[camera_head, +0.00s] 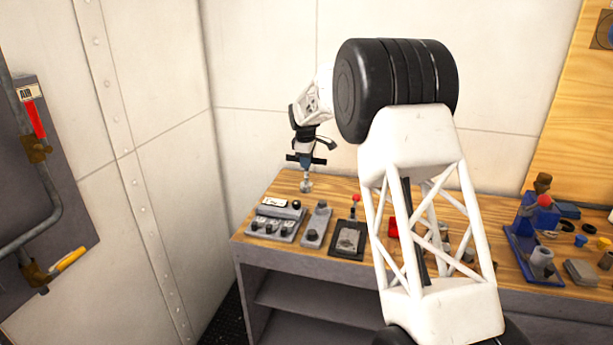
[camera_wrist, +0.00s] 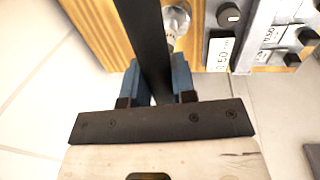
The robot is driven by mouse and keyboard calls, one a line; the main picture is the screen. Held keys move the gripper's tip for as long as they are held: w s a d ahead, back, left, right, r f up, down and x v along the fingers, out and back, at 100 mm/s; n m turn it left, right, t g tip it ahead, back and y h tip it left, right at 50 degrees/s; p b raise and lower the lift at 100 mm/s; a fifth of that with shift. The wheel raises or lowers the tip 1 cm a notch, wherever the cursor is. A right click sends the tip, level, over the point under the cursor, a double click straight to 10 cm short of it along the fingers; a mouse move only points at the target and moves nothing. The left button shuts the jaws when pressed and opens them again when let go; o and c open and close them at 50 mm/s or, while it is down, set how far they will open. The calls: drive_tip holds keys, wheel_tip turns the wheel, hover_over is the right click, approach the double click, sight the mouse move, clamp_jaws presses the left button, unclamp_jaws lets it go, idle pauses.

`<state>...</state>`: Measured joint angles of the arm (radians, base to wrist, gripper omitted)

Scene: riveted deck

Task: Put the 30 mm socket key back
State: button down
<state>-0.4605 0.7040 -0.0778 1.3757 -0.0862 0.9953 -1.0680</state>
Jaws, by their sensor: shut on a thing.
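My gripper (camera_head: 305,164) is low over the back left of the wooden bench. In the wrist view its two blue fingers (camera_wrist: 158,85) are shut on a long black bar (camera_wrist: 148,40), which I take to be the handle of the socket key. The bar runs between the fingers and out of the top of that view. A silvery piece (camera_head: 306,184) is below the fingers, close to the bench top; a shiny rounded piece also shows in the wrist view (camera_wrist: 177,20). I cannot tell whether it belongs to the key or touches the bench. No 30 mm marking is readable.
A grey instrument block (camera_head: 275,222) with knobs and white labels is in front of my gripper. A smaller grey block (camera_head: 317,226) and a dark tray (camera_head: 348,240) are to its right. A blue holder (camera_head: 528,250) and loose parts lie far right. A pale wall stands behind.

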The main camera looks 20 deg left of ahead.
sight(307, 183)
drive_tip(key=shift+f, duration=0.65)
drive_tip(key=shift+f, duration=2.05)
drive_tip(key=c, duration=0.9)
unclamp_jaws()
drive_tip(key=shift+c, duration=0.2)
wheel_tip(307, 183, up, 12)
drive_tip(key=s, duration=0.2)
